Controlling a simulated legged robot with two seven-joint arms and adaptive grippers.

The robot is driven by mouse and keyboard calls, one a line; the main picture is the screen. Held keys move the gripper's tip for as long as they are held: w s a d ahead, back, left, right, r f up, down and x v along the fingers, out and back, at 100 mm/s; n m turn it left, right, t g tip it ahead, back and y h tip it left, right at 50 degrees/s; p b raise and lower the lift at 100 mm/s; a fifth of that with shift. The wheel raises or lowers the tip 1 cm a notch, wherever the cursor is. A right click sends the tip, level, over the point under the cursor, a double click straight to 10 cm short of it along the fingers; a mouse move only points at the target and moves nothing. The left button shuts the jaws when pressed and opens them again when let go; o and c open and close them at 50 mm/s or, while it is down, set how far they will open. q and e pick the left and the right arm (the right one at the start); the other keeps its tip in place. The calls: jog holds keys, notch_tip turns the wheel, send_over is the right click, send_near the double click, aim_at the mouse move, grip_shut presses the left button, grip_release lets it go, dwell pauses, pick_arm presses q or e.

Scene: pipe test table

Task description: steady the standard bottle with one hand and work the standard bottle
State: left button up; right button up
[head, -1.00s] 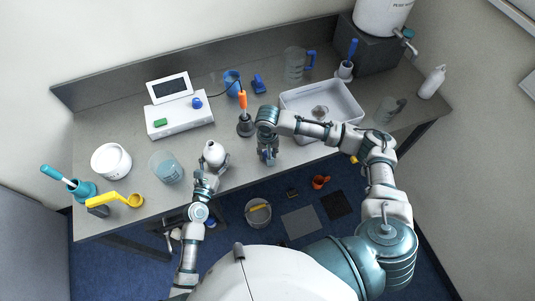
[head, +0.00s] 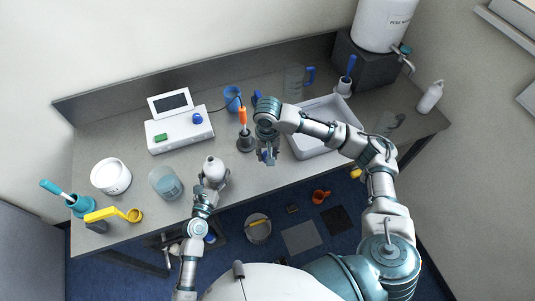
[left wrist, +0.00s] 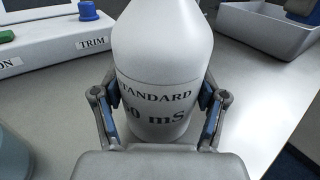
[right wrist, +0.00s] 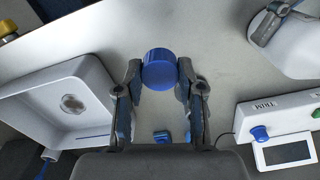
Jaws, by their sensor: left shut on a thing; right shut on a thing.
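The standard bottle (head: 213,168) is white and stands upright near the table's front edge. My left gripper (head: 215,184) is shut around its body. In the left wrist view, the bottle (left wrist: 163,60) sits between both pads, its label partly visible and its top cut off. My right gripper (head: 268,157) is shut on a blue cap (right wrist: 160,70), held between its fingertips in the right wrist view. It is to the right of the bottle and apart from it. The bottle (right wrist: 285,45) also shows at the top right of the right wrist view, with no cap visible on it.
A white meter box (head: 180,131) stands behind the bottle, and an orange-handled tool in a dark holder (head: 245,142) is behind right. A glass beaker (head: 165,183) is left of the bottle. A white tray (head: 312,145) lies right of my right gripper. Bare table separates bottle and right gripper.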

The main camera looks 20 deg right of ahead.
jog(key=c, duration=0.5)
jog(key=w+a+r, duration=0.3)
jog(key=a+r, duration=0.1)
jog(key=a, duration=0.5)
notch_tip(320, 180, up, 5)
send_over(210, 159)
jog(key=shift+r, duration=0.15)
jog(key=shift+a, duration=0.15)
jog(key=shift+d+f, duration=0.15)
jog(key=shift+f, duration=0.65)
jog(key=shift+d+f, duration=0.15)
jog(key=shift+f, duration=0.65)
jog(key=shift+w+f, duration=0.1)
jog(key=shift+f, duration=0.35)
jog(key=shift+a+f, duration=0.1)
jog(key=shift+f, duration=1)
dwell(0.6)
